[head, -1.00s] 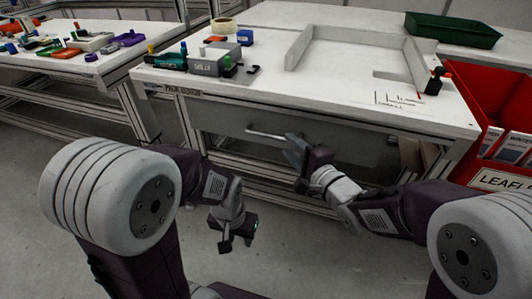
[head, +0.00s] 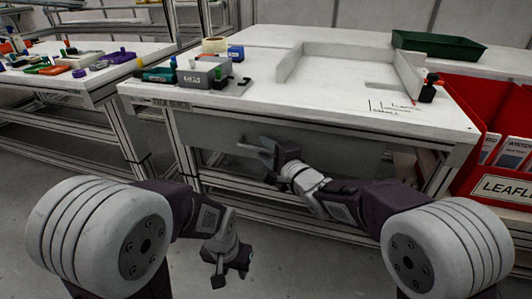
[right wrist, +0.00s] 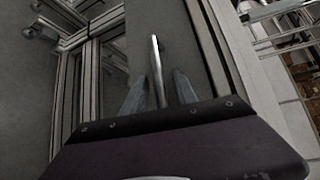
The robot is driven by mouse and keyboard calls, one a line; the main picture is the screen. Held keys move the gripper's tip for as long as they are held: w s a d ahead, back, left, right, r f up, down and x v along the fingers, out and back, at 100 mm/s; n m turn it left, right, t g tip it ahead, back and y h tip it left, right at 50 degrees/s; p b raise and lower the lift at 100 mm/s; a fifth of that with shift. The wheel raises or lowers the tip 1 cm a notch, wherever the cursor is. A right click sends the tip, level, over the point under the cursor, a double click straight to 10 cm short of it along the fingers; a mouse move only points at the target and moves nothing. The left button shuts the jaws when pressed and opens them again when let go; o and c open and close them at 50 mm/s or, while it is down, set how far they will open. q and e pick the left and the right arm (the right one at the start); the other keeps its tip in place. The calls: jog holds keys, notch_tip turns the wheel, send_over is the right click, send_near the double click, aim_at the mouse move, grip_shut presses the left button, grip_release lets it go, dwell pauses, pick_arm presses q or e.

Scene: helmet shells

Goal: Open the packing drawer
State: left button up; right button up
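The packing drawer's grey front (head: 335,150) sits under the edge of the white-topped bench and looks shut. Its bar handle (right wrist: 157,70) runs between the two fingers of my right gripper (right wrist: 158,92) in the right wrist view. Gaps show between the bar and both fingers, so the gripper is open around it. In the head view my right gripper (head: 260,150) is at the drawer front and hides most of the handle. My left gripper (head: 229,277) hangs low over the floor, away from the drawer, open and empty.
The bench top (head: 260,110) carries a grey box (head: 205,76), a tape roll (head: 215,45), a white raised frame (head: 345,52) and a green tray (head: 438,45). A red leaflet bin (head: 470,105) stands at the right. Floor in front of the drawer looks clear.

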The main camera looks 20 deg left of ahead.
grip_shut()
dwell(1.4)
